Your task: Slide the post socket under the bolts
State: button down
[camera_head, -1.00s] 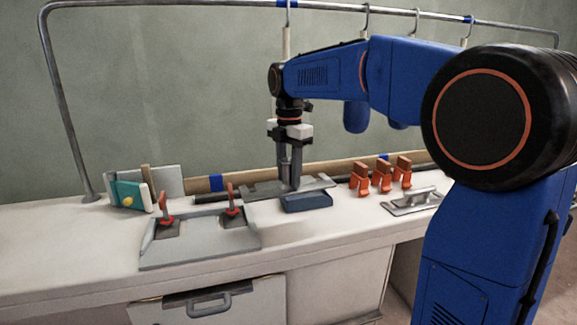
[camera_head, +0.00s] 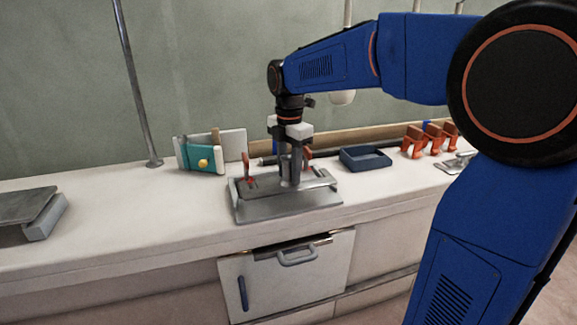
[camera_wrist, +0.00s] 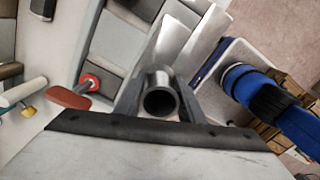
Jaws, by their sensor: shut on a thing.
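My gripper (camera_head: 290,178) points down and is shut on the grey post socket (camera_head: 318,184), which has an upright tube and flat flange. In the wrist view its dark round tube mouth (camera_wrist: 160,100) sits between my fingers. The flange is over the grey base plate (camera_head: 285,210) on the counter; I cannot tell whether it touches. A red-handled bolt (camera_head: 246,168) stands left of my gripper, and another red handle (camera_head: 307,158) shows behind it. In the wrist view one red handle (camera_wrist: 68,97) is left of the tube. Whether the flange is under either bolt is hidden.
A blue tray (camera_head: 366,160) is right of the plate, with several orange clamps (camera_head: 414,142) beyond it. A teal block with a yellow knob (camera_head: 203,158) stands at back left. A grey tilted slab (camera_head: 35,212) lies far left. The counter between is clear.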

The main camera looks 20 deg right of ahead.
jog(key=shift+a+f, duration=0.1)
jog(key=shift+f, duration=2.65)
jog(key=shift+w+f, duration=0.1)
jog(key=shift+w, duration=5.15)
